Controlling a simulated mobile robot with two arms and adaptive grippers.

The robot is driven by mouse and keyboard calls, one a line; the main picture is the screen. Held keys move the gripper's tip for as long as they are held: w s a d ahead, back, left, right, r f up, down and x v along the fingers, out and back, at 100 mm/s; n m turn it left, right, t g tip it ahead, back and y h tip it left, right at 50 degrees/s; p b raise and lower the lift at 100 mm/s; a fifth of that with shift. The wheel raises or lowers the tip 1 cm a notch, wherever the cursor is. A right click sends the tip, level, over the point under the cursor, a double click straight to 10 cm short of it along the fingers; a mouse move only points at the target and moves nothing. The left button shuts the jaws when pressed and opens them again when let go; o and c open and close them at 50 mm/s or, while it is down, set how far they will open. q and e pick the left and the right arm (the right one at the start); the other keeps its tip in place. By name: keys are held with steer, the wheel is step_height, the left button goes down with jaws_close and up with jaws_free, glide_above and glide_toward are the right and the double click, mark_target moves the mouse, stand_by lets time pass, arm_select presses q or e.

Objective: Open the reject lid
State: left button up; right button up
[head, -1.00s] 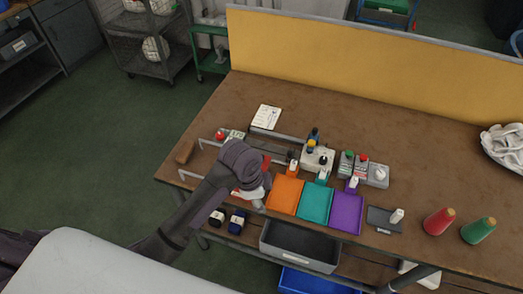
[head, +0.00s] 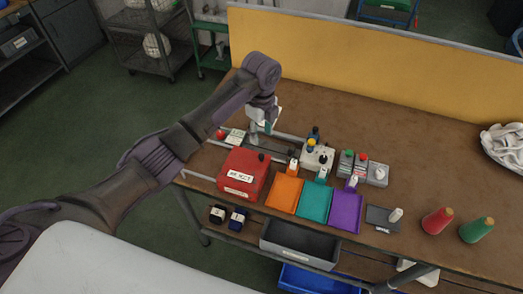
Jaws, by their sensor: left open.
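The red reject box (head: 242,174) stands near the front left of the table, with white labels on its top and front. Its lid (head: 248,162) looks closed and has a dark knob (head: 262,157) on top. My left gripper (head: 257,139) is open and empty, pointing down just behind the box, close to the knob in the picture. How high it is above the lid is hard to tell. My right gripper is not in view.
Orange (head: 284,193), teal (head: 316,202) and purple (head: 346,212) trays stand right of the box. Metal rails (head: 286,138) run behind it. Red (head: 437,222) and green (head: 477,231) cones stand at the right. A grey bin (head: 300,247) sits below the table's front edge.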

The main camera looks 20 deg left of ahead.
mark_target(261, 155)
arm_select(q)
step_height(261, 155, down, 10)
steer(key=shift+r+p, duration=0.15)
steer(key=shift+p, duration=0.5)
steer(key=shift+c, duration=0.3)
jaws_close()
steer(key=shift+a, duration=0.1)
